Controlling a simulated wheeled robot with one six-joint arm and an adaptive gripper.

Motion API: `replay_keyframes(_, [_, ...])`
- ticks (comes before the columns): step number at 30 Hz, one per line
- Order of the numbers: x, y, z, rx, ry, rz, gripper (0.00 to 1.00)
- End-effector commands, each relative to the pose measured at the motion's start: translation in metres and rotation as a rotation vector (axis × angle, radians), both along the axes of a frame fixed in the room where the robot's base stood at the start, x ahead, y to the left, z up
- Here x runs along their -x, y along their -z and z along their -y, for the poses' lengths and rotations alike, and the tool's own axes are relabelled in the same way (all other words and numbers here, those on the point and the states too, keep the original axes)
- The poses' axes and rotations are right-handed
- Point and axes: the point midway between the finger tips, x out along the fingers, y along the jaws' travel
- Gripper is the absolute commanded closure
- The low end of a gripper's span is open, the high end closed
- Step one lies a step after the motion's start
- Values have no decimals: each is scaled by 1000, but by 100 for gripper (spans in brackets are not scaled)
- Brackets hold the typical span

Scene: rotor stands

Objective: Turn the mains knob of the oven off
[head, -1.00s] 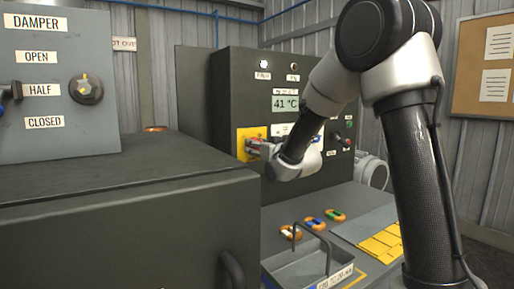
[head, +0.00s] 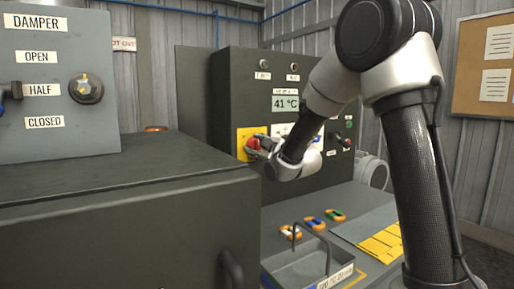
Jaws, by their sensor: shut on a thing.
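The dark oven control cabinet (head: 236,90) stands at the middle back. Its mains knob (head: 250,145) is red and sits on a yellow plate (head: 242,134). My gripper (head: 257,146) reaches in from the right and is shut on the red knob. The fingers and wrist hide part of the knob and plate, so I cannot read the knob's exact angle. The display (head: 285,103) reads 41 °C. Two small lamps at the top, a left one (head: 265,63) and a right one (head: 294,66), look dark.
A grey damper panel (head: 60,70) with a dial stands at the left above a large dark box (head: 120,215). A grey tray (head: 300,262) with a handle and several coloured padlock-like pieces (head: 313,223) lie on the bench below. A noticeboard (head: 487,65) hangs right.

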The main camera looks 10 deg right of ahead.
Motion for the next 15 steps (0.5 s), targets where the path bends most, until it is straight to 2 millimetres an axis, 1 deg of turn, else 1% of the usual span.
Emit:
replay_keyframes(6, [0, 0, 0, 194, -1, 62, 82])
replay_keyframes(15, [0, 1, 0, 435, -1, 140, 82])
